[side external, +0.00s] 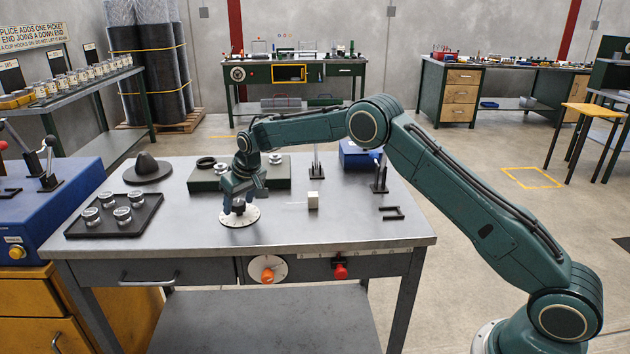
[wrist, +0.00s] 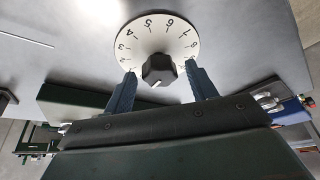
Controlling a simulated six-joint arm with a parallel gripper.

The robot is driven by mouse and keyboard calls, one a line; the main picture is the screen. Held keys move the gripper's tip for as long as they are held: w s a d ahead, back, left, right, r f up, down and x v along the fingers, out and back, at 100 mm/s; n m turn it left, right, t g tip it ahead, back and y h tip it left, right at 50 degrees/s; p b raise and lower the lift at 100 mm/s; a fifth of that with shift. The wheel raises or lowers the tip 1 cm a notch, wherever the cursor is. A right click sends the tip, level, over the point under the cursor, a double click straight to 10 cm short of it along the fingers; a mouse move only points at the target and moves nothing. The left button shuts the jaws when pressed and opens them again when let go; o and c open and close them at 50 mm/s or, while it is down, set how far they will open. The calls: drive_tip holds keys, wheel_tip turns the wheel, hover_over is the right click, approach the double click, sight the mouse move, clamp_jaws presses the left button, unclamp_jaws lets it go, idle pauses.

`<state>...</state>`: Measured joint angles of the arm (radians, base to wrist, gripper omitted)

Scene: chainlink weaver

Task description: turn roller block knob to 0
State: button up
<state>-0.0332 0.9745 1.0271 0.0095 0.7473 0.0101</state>
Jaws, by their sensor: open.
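A dark, faceted knob (side external: 239,207) stands at the centre of a round white dial (side external: 249,217) on the bench top. In the wrist view the knob (wrist: 159,69) sits on the dial (wrist: 150,35), whose visible numbers run from about 3 to 8. The dial's lower part, including any 0, is hidden by my gripper. A small white mark on the knob faces the gripper side. My gripper (side external: 240,192) is directly above the knob. In the wrist view my gripper (wrist: 160,76) is open, one finger on each side of the knob; contact is not clear.
A green block (side external: 205,180) with round parts stands behind the dial. A small pale cube (side external: 313,201) and thin upright posts are to the right. A black tray (side external: 115,215) of metal cups lies left. Orange (side external: 267,275) and red (side external: 341,271) knobs are on the bench front.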

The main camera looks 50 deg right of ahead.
drive_tip(key=v, duration=1.3)
drive_tip(key=shift+s+r, duration=0.15)
drive_tip(key=shift+r, duration=0.1)
drive_tip(key=shift+r, duration=0.1)
drive_tip(key=s+d+r, duration=0.1)
drive_tip(key=s+r, duration=0.5)
drive_tip(key=s, duration=0.5)
drive_tip(key=s+d+r, duration=0.1)
drive_tip(key=s+r, duration=0.5)
drive_tip(key=s, duration=0.5)
drive_tip(key=s+f, duration=0.2)
drive_tip(key=s, duration=1)
drive_tip(key=s+f+t, duration=0.1)
drive_tip(key=s+f, duration=0.2)
drive_tip(key=s, duration=0.9)
drive_tip(key=shift+s+f, duration=0.15)
drive_tip(key=shift+f, duration=0.15)
